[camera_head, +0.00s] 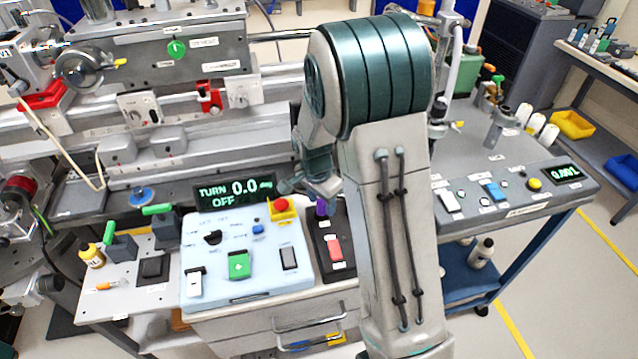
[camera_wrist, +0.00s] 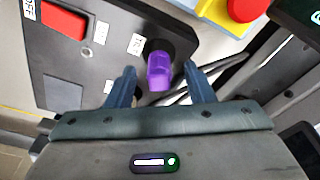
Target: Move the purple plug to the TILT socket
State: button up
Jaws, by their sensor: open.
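The purple plug (camera_wrist: 160,72) stands in a dark round socket on a black panel (camera_wrist: 105,80) in the wrist view. It also shows in the head view (camera_head: 322,208), partly hidden by my gripper. My gripper (camera_wrist: 160,70) is open, with one blue-grey finger on each side of the plug. A gap shows on both sides, so the fingers do not appear to touch it. Small white labels lie beside the plug, but their text is too blurred to read surely. I cannot tell which socket is the TILT socket.
A red rocker switch (camera_wrist: 63,20) is on the same panel. A red button on a yellow base (camera_head: 280,207) stands close by, left of the plug in the head view. The light control box (camera_head: 255,275) and the display (camera_head: 235,190) are also near. My arm hides the area to the right.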

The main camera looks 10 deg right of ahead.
notch_tip(320, 180, up, 13)
jog(key=a, duration=0.1)
jog(key=s+d+r+n+t+y, duration=0.1)
jog(key=s+r+n+t, duration=0.1)
jog(key=s+n, duration=0.9)
jog(key=s+r, duration=0.1)
jog(key=s, duration=0.9)
jog(key=shift+n, duration=0.4)
